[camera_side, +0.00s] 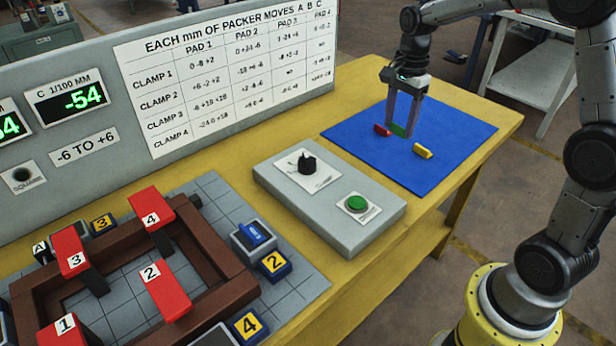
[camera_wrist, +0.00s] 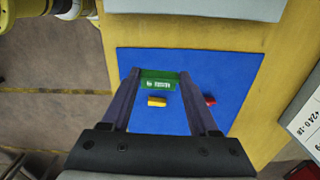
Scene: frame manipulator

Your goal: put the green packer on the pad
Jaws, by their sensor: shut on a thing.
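My gripper (camera_side: 400,128) is shut on the green packer (camera_side: 399,131) over the blue mat (camera_side: 462,150). In the wrist view the green packer (camera_wrist: 158,85) lies crosswise between the fingertips (camera_wrist: 158,76), with white marking on its face. How high it is above the mat is hard to tell. Pads with yellow number labels stand around a brown frame (camera_side: 215,262) at the lower left. Beside label 2 (camera_side: 274,264) a pad (camera_side: 246,246) carries a blue piece (camera_side: 256,232).
A yellow packer (camera_side: 423,151) and a red packer (camera_side: 382,130) lie on the mat near my fingers. A grey control box (camera_side: 330,215) with a black knob and green button stands between mat and frame. Red numbered clamps (camera_side: 165,290) rise over the frame. A display reads -54.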

